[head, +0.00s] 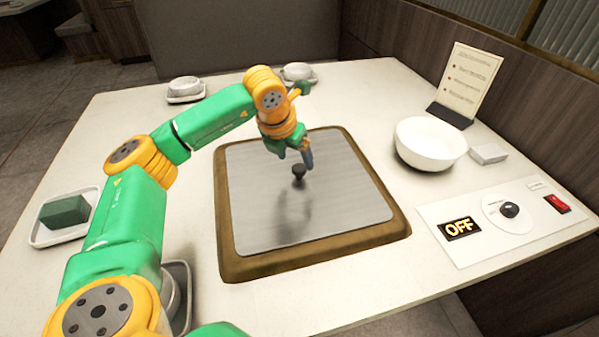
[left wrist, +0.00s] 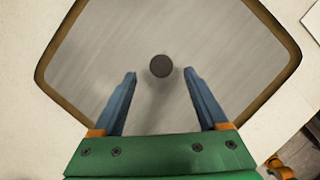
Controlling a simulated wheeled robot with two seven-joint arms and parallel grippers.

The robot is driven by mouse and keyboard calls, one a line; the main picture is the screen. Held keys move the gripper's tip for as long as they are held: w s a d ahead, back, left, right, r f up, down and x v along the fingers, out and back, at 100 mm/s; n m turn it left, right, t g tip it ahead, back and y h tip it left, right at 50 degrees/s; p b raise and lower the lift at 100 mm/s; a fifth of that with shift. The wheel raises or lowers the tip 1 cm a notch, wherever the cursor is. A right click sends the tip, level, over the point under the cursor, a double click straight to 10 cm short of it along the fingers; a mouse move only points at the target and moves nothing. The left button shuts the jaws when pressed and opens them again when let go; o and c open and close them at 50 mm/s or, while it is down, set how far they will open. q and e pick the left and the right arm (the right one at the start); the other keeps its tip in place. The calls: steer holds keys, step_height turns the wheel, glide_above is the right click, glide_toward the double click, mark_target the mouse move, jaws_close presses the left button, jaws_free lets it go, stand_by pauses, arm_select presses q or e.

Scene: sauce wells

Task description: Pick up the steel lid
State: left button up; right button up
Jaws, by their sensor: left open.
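The steel lid (head: 265,205) is a flat grey plate lying in a brown frame set in the table. It has a small dark round knob (head: 298,171) near its middle. In the left wrist view the lid (left wrist: 215,40) fills much of the picture, with the knob (left wrist: 161,66) just beyond the fingertips and centred between them. My left gripper (head: 298,152) is above the lid near the knob. It is open and empty, and its two blue fingers (left wrist: 160,74) stand apart on either side. My right gripper is not in view.
A white bowl (head: 431,141) and a small white box (head: 488,153) stand right of the lid. A control panel (head: 470,225) reads OFF. A menu card (head: 468,80) stands behind. A tray (head: 40,236) with a green block (head: 65,212) lies at left; small dishes (head: 185,87) sit at the back.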

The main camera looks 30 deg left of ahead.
mark_target(299, 167)
arm_select(q)
steer(key=x, duration=0.5)
steer(key=shift+f+p, duration=0.35)
steer(key=shift+r, duration=0.1)
jaws_close()
